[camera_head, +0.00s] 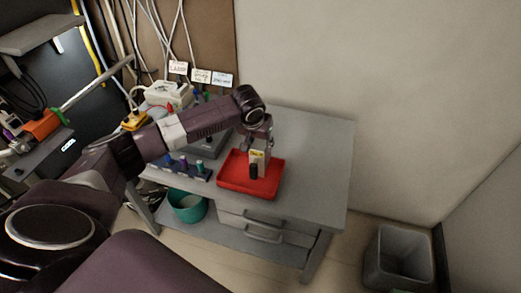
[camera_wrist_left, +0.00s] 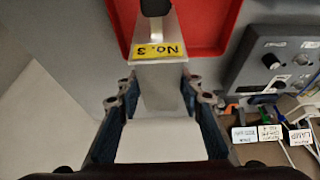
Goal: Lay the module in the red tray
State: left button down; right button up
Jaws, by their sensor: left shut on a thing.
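The module (camera_head: 257,160) is a small light block with a yellow label and a black end. In the wrist view the module (camera_wrist_left: 158,75) shows its label "No.3", and its black end points towards the red tray (camera_wrist_left: 205,45). My left gripper (camera_head: 263,143) is shut on the module; in the wrist view its fingers (camera_wrist_left: 158,85) are on both sides of it. In the head view the module is upright, black end down, over the red tray (camera_head: 233,185). I cannot tell whether it touches the tray floor. My right gripper is not in view.
The tray lies on a grey table (camera_head: 325,150) with bare room to its right. A dark holder (camera_head: 180,169) with several coloured pieces is left of it. A grey control box (camera_wrist_left: 275,60) stands near the tray. A grey bin (camera_head: 398,258) is on the floor at right.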

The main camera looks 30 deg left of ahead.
pick_arm(q)
jog(key=shift+f, duration=1.9)
jog(key=c, duration=1.3)
grip_release()
jog(key=shift+s+f, duration=0.1)
jog(key=shift+f, duration=0.05)
jog(key=b+v, duration=0.1)
jog(key=v, duration=1.1)
jog(key=shift+d, duration=0.1)
